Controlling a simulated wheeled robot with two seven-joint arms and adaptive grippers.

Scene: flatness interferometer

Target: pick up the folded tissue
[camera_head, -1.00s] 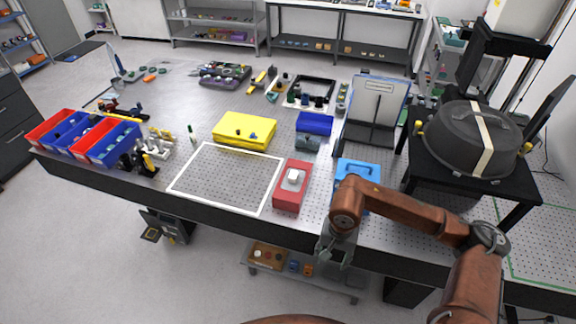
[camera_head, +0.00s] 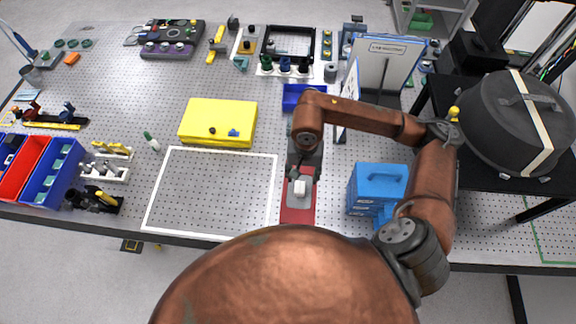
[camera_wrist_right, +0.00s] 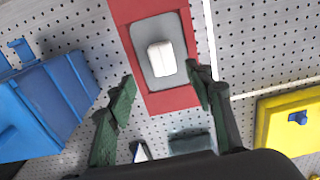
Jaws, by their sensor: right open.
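The folded tissue (camera_head: 300,188) is a small white block on the grey top pad of a red box (camera_head: 297,214). In the right wrist view the tissue (camera_wrist_right: 160,58) lies on the grey pad, with the red box (camera_wrist_right: 178,101) around it. My right gripper (camera_head: 299,171) is over the box, beside the tissue in the head view. In the wrist view its two dark fingers are spread, and the right gripper (camera_wrist_right: 160,73) has the tissue just beyond the gap between the fingertips. Nothing is held. My left gripper is not in view.
A white-outlined area (camera_head: 214,190) lies left of the red box, with a yellow case (camera_head: 218,122) behind it. A blue case (camera_head: 379,184) stands to the right. A blue bin (camera_head: 290,98) and a white board (camera_head: 385,66) stand behind. The outlined area is clear.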

